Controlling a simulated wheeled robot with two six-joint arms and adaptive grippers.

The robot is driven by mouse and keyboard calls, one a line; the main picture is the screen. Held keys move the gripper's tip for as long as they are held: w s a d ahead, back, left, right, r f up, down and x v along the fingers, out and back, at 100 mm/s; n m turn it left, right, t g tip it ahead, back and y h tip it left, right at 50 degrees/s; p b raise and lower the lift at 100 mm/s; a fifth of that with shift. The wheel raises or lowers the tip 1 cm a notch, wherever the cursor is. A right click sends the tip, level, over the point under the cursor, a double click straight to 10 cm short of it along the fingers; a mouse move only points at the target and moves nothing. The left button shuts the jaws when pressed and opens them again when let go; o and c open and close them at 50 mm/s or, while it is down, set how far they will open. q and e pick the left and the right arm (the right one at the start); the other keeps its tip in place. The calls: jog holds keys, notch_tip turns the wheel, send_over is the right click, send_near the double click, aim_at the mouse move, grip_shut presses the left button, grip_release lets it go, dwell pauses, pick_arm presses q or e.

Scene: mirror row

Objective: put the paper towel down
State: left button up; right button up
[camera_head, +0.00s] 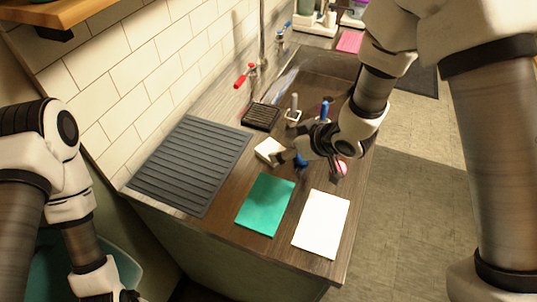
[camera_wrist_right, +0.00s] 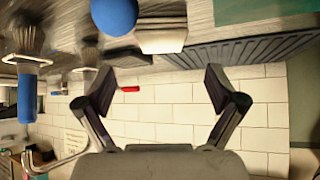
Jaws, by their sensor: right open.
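A flat white sheet (camera_head: 321,224), which may be the paper towel, lies on the wooden counter beside a green sheet (camera_head: 265,204). My right gripper (camera_head: 308,166) is over the counter, behind these sheets. In the right wrist view its two fingers (camera_wrist_right: 157,76) are spread with nothing between them. A small white block (camera_head: 269,151) lies by its left finger; it also shows in the wrist view (camera_wrist_right: 162,37), apart from the fingers. My left gripper (camera_head: 122,296) is at the bottom edge, mostly cut off.
A blue ball (camera_wrist_right: 114,14) is close to the right gripper. A dark ribbed drainer mat (camera_head: 190,163) covers the left of the counter. Behind are a dark tray (camera_head: 261,116), a blue-handled brush (camera_wrist_right: 27,98), a red-handled tap (camera_head: 245,75) and the sink. A tiled wall borders the counter.

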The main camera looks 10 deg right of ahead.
aim_at(270, 145)
jog(key=x, duration=0.4)
jog(key=p+x, duration=0.1)
jog(key=x, duration=0.1)
jog(key=shift+s+d+f, duration=0.1)
jog(key=shift+s+f, duration=0.15)
jog(key=shift+s, duration=0.05)
jog(key=shift+w+f, duration=0.15)
jog(key=shift+w, duration=0.05)
jog(key=shift+s, duration=0.1)
jog(key=c, duration=0.9)
